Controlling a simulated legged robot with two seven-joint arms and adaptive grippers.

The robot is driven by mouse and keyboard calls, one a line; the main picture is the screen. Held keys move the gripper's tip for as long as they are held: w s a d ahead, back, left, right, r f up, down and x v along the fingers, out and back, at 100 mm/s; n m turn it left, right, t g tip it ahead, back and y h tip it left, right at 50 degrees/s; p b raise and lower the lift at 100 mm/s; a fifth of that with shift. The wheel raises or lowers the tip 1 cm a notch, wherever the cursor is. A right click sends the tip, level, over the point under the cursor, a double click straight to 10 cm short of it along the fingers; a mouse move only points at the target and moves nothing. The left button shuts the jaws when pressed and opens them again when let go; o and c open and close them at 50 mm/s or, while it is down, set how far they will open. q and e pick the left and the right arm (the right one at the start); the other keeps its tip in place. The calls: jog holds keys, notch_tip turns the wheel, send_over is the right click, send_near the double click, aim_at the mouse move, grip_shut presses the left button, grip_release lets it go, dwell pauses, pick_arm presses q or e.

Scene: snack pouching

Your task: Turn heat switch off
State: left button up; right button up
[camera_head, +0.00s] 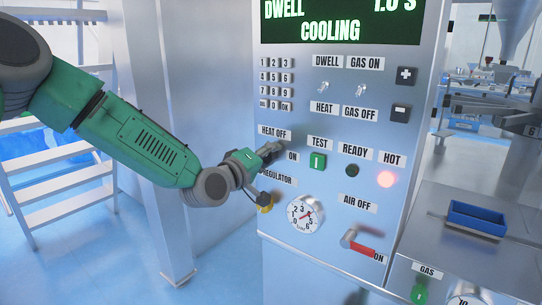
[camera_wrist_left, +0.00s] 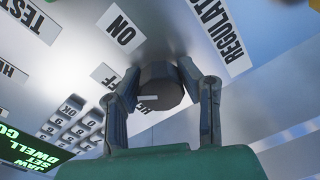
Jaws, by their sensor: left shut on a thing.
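A pale mark shows on the knob's face. I cannot tell for sure which label it points at. The red HOT lamp (camera_head: 386,179) is lit. My right gripper is not in view.
A keypad (camera_head: 276,77), toggle switches (camera_head: 323,88), a green TEST button (camera_head: 317,161), a regulator dial (camera_head: 305,214) and a red air lever (camera_head: 360,246) surround the switch. The display (camera_head: 340,22) reads COOLING. A blue tray (camera_head: 476,218) sits at right, white stairs (camera_head: 65,180) at left.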

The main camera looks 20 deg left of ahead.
pick_arm(q)
jog(key=n, duration=0.2)
jog(key=shift+a+f+n+b, duration=0.15)
jog(key=shift+n+b, duration=1.2)
jog(key=shift+n, duration=1.15)
jog(key=shift+f, duration=0.1)
jog(key=o, duration=1.2)
jog(key=shift+a, duration=0.1)
jog(key=shift+s, duration=0.15)
jog(key=v, duration=1.1)
jog(key=shift+s+a, duration=0.25)
jog(key=shift+a, duration=0.05)
